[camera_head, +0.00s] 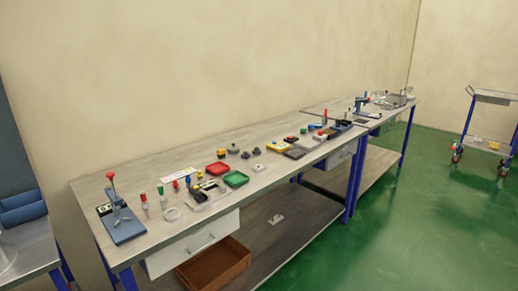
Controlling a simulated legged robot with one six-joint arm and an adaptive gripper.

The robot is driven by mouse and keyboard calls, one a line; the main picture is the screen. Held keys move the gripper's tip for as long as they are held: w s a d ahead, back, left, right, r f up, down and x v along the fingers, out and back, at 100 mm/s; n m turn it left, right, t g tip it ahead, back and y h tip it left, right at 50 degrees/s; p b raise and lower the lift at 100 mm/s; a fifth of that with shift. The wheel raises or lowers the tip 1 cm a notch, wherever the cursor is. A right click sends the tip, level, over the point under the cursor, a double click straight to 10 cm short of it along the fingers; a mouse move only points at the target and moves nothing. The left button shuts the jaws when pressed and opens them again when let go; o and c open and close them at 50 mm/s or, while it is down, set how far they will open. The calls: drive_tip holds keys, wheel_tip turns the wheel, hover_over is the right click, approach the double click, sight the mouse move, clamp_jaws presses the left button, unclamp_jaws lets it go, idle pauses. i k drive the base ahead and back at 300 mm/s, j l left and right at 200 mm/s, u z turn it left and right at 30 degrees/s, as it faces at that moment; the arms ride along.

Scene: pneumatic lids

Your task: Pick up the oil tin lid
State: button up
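I see the scene only from the body camera, and my gripper is not in it. No object can be surely told as the oil tin lid at this size. A small pale round piece (172,214) lies flat near the front edge of the long workbench (88,187), right of a blue hand press. I cannot tell whether either one is the lid. No oil tin can be made out clearly.
The blue press (124,231) stands at the bench's near left end. A brown box (214,266) sits below. Green floor (440,220) is clear before a cart (490,97).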

sight(233, 147)
drive_tip(key=i+z, duration=0.25)
drive_tip(key=i, duration=0.3)
drive_tip(key=i+z, duration=0.25)
drive_tip(key=i, duration=0.35)
drive_tip(key=i+j+z, duration=0.2)
drive_tip(key=i, duration=0.35)
drive_tip(key=i+l+u, duration=0.15)
drive_tip(key=i, duration=0.5)
drive_tip(key=i+u, duration=0.15)
drive_tip(key=u, duration=0.25)
drive_tip(key=i+u, duration=0.2)
drive_tip(key=u, duration=0.25)
drive_tip(key=i+u, duration=0.15)
drive_tip(key=u, duration=0.25)
drive_tip(key=i+u, duration=0.2)
drive_tip(key=u, duration=0.2)
drive_tip(key=i+l+u, duration=0.2)
drive_tip(key=u, duration=0.2)
